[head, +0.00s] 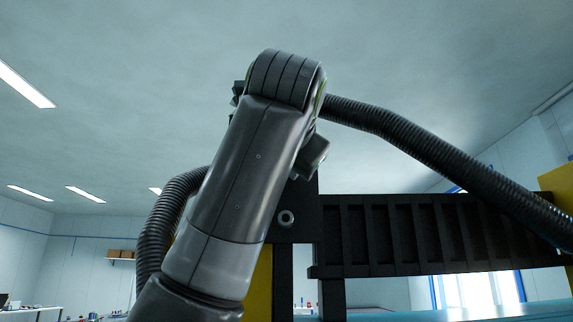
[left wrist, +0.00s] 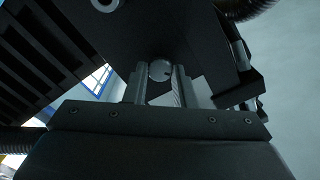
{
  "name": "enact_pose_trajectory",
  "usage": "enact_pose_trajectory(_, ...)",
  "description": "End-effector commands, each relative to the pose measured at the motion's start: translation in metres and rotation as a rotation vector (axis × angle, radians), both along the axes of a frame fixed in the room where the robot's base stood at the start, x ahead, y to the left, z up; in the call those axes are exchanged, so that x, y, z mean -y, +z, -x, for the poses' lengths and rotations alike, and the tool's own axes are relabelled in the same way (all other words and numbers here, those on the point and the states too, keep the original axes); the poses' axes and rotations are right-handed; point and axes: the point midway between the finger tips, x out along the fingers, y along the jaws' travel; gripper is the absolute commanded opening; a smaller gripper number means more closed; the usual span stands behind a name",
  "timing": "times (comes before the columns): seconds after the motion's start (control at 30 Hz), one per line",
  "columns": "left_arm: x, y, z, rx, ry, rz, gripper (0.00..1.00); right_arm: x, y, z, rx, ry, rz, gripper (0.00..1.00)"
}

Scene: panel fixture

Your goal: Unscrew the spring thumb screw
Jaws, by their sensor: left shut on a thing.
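The spring thumb screw (left wrist: 160,70) shows in the left wrist view as a small round grey metal head in front of the black panel. My left gripper (left wrist: 159,78) is shut on it, with one finger on each side of the head. The screw's shaft and spring are hidden. In the head view my left arm covers the middle, and neither the left gripper's fingers nor the screw can be made out there. My right gripper is in neither view.
A black panel fixture (head: 376,238) with a ribbed side stands behind my arm. A round metal-rimmed hole (head: 286,218) is in its plate, also seen in the left wrist view (left wrist: 106,4). Thick black corrugated hoses (head: 420,148) curve around my arm. Yellow uprights (head: 259,285) stand nearby.

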Motion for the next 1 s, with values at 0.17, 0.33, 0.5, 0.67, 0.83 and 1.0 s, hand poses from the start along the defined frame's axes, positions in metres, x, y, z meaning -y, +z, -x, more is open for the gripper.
enact_pose_trajectory(0.17, 0.0011, -0.0038, -0.0012, -0.010, 0.000, 0.166, 0.01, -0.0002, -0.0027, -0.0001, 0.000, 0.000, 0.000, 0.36)
enact_pose_trajectory(0.33, 0.0012, -0.0043, -0.0014, -0.012, 0.000, 0.327, 0.01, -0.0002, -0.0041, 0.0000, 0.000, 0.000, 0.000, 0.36)
enact_pose_trajectory(0.5, 0.0012, -0.0045, -0.0015, -0.013, 0.001, 0.489, 0.01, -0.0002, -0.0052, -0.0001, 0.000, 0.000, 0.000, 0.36)
enact_pose_trajectory(0.67, 0.0014, -0.0047, -0.0015, -0.013, 0.002, 0.640, 0.01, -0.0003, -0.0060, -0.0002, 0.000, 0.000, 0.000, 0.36)
enact_pose_trajectory(0.83, 0.0014, -0.0048, -0.0016, -0.013, 0.002, 0.793, 0.01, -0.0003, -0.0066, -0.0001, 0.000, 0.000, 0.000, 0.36)
enact_pose_trajectory(1.0, 0.0015, -0.0049, -0.0017, -0.013, 0.003, 0.926, 0.01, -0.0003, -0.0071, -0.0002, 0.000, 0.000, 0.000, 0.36)
